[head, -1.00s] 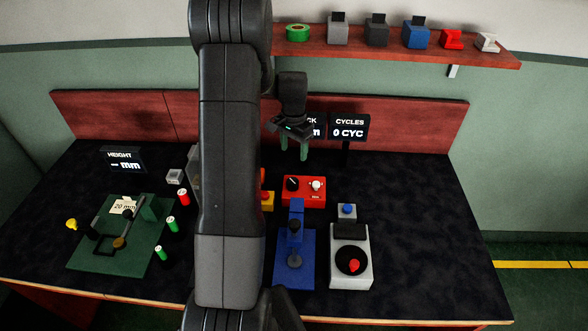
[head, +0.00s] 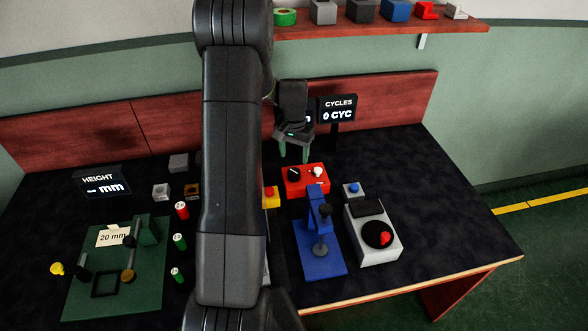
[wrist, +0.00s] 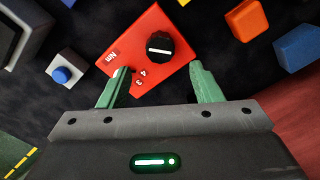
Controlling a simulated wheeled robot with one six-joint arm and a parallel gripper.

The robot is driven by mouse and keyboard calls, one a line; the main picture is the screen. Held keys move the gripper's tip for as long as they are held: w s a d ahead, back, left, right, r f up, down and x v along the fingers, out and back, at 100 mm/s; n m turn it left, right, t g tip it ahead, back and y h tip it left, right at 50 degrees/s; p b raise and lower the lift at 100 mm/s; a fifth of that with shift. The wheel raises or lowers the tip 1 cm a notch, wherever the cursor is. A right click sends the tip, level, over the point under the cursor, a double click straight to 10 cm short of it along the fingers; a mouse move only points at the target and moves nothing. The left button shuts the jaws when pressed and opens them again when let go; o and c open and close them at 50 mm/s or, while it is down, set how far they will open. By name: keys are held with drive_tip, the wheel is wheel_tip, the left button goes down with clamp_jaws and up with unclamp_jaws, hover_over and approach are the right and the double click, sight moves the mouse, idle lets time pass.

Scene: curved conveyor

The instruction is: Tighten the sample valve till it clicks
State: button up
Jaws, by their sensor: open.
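My gripper (head: 294,153) is open and empty, its green fingers pointing down just behind a red box (head: 305,187). In the wrist view my gripper (wrist: 160,70) hangs over the red box (wrist: 140,50), whose black dial (wrist: 159,49) lies beyond the fingertips with "Nm", 4 and 3 printed nearby. The white knob is not visible there. A grey box (head: 378,257) carries a black disc (head: 372,232) with a red knob (head: 384,239). Nothing is labelled as the sample valve.
A blue stand (head: 320,262) is in front of the red box. A blue-button box (head: 353,191) is to its right. The CYCLES display (head: 337,108) reads 0 CYC. A green fixture (head: 150,290) is at left. My arm hides the table's middle.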

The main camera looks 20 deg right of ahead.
sight(294, 171)
wheel_tip(294, 171, down, 8)
drive_tip(key=shift+r+p, duration=0.2)
drive_tip(key=shift+p, duration=0.35)
